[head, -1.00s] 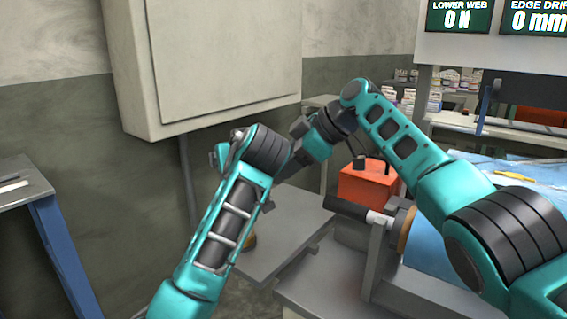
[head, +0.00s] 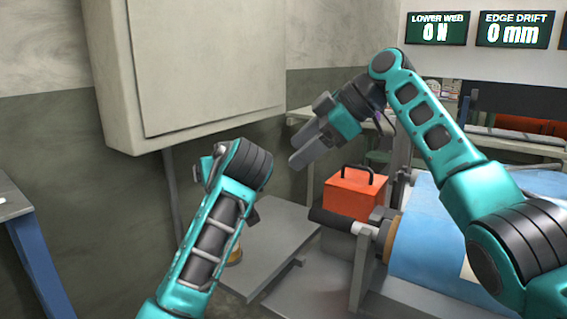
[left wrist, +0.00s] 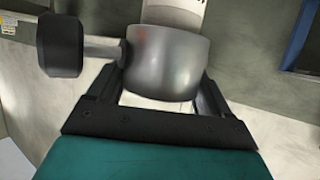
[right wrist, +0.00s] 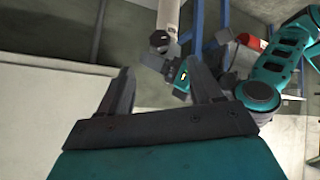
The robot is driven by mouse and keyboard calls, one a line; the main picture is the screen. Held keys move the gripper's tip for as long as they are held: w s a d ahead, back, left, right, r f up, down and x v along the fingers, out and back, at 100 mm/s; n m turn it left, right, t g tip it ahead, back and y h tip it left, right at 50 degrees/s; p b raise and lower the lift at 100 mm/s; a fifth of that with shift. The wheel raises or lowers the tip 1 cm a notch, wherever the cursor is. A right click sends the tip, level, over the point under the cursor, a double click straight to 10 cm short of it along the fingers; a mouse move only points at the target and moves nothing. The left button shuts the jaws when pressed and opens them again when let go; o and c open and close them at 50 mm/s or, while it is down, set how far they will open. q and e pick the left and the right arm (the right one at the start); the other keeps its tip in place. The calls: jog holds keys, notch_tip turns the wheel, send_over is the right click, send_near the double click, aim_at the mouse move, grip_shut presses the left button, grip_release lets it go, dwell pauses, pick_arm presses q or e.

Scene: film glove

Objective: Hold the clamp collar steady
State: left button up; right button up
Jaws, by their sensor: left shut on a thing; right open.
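The clamp collar (left wrist: 168,55) is a grey metal cylinder with a black knob (left wrist: 60,46) on a stem, seen in the left wrist view. My left gripper (left wrist: 160,78) is shut on the collar, with a finger on either side. The collar sits at the end of a pale tube (left wrist: 175,12). In the head view my left gripper and the collar are hidden behind my left wrist. My right gripper (head: 292,140) is open and empty, apart from the left wrist. The right wrist view shows its spread fingers (right wrist: 162,78), with my left gripper and the collar beyond them.
An orange box (head: 353,193) with a black handle stands behind the roller end. A blue-covered roller (head: 425,235) lies at the right. A large pale cabinet (head: 200,65) hangs on the wall. A grey platform (head: 270,240) is below. The displays read 0 N and 0 mm.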

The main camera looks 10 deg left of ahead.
jog(key=shift+v, duration=1.1)
